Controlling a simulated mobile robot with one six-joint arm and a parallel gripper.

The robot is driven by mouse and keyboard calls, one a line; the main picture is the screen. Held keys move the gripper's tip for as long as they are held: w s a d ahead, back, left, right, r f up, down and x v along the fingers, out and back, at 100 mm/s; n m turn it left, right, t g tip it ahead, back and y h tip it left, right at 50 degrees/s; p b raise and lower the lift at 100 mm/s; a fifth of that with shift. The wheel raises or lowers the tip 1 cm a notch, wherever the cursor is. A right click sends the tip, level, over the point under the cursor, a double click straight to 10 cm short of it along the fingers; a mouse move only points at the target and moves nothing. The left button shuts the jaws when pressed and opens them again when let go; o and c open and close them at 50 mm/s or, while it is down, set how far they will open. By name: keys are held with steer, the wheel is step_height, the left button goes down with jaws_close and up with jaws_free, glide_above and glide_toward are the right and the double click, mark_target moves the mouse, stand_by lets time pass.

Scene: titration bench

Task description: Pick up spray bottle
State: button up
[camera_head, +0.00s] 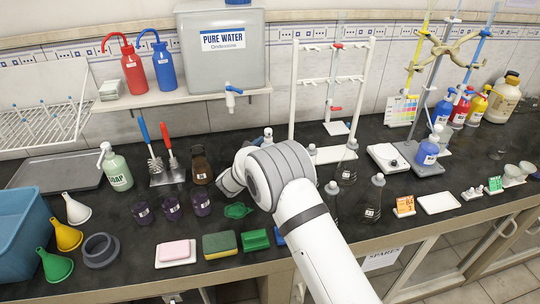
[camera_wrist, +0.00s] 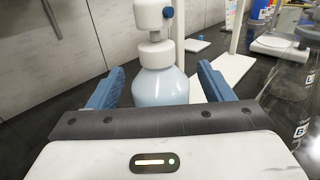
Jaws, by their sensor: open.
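A bottle with a pale blue body and a white neck and head, which looks like the spray bottle (camera_wrist: 160,87), stands upright between the two blue fingers of my gripper (camera_wrist: 158,86) in the wrist view. The fingers are open, one on each side of it, with a visible gap on the left and a narrower one on the right. Its lower part is hidden behind my gripper's front edge. In the head view, only a small white top (camera_head: 267,133) shows above my arm.
A soap bottle (camera_head: 117,170), a dark brown bottle (camera_head: 201,166) and several dark purple jars stand to the left. A white stand (camera_head: 294,92) rises behind. Glass flasks (camera_head: 373,197) stand close on the right. The PURE WATER tank (camera_head: 222,65) sits on a shelf above.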

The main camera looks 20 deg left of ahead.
steer(key=shift+w+d, duration=0.2)
steer(key=shift+w, duration=0.4)
steer(key=shift+c, duration=0.4)
steer(key=c, duration=1.1)
steer(key=shift+r, duration=0.1)
